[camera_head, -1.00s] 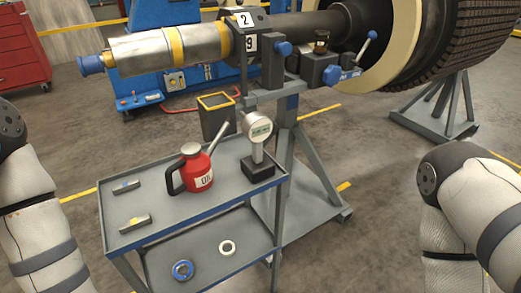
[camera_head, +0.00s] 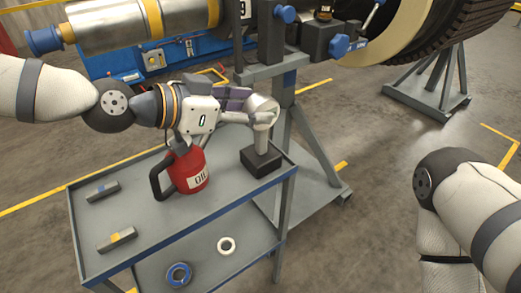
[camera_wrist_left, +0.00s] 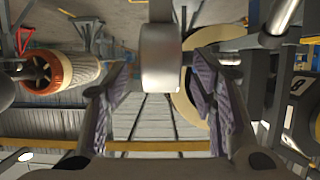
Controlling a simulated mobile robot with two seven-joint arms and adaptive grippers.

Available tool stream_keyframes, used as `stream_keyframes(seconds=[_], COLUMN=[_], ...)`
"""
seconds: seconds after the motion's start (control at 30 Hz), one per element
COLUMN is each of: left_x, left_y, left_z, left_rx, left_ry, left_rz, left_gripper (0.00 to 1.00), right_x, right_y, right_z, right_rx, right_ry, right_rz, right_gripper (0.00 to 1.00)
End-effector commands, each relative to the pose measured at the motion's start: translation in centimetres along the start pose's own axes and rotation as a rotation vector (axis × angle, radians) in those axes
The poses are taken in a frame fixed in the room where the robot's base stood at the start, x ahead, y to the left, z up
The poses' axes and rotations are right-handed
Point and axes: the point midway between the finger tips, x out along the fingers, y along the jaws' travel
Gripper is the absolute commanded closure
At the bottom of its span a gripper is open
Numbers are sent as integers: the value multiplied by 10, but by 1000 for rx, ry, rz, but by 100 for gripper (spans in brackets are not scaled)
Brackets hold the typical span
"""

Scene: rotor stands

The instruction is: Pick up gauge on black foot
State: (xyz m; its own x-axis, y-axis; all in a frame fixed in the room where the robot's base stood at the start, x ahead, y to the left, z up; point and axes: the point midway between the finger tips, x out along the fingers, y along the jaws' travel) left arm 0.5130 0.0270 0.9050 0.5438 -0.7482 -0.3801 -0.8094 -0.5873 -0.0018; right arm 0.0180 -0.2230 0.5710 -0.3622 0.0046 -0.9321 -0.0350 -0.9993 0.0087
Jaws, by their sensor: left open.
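The gauge on the black foot (camera_head: 261,142) stands upright at the far right corner of the cart's top tray. It has a grey round head, a pale stem and a black block as its foot (camera_head: 262,165). My left gripper (camera_head: 250,108) reaches in from the left at the height of the gauge's head. Its jaws are open, and in the left wrist view the gauge's head (camera_wrist_left: 161,60) lies between the two purple-padded fingers, with gaps on both sides. The dial face is hidden. My right gripper is out of view.
The red oil can (camera_head: 188,172) stands on the cart (camera_head: 160,228) below my left gripper, its upper part hidden. A blue ring (camera_head: 179,274) and white ring (camera_head: 226,245) lie on the lower shelf. The rotor stand rises behind.

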Motion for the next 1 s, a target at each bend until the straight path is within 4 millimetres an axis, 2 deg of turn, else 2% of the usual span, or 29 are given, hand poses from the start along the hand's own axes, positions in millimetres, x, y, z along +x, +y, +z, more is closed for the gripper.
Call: stream_keyframes(seconds=[0.03,0.13,0.4,0.63,1.0], left_x=[11,26,30,30,29], left_y=[0,0,-1,-1,-1], left_z=[1,1,0,0,-2], left_rx=[-1,-1,-2,-2,0], left_ry=[-3,-3,-1,-1,3], left_rz=[2,2,0,0,-2], left_gripper=[48,48,48,100,100], right_x=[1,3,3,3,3], right_y=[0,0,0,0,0], right_z=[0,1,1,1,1], right_rx=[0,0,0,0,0], right_ry=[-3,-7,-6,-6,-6], right_rz=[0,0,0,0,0], right_gripper=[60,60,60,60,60])
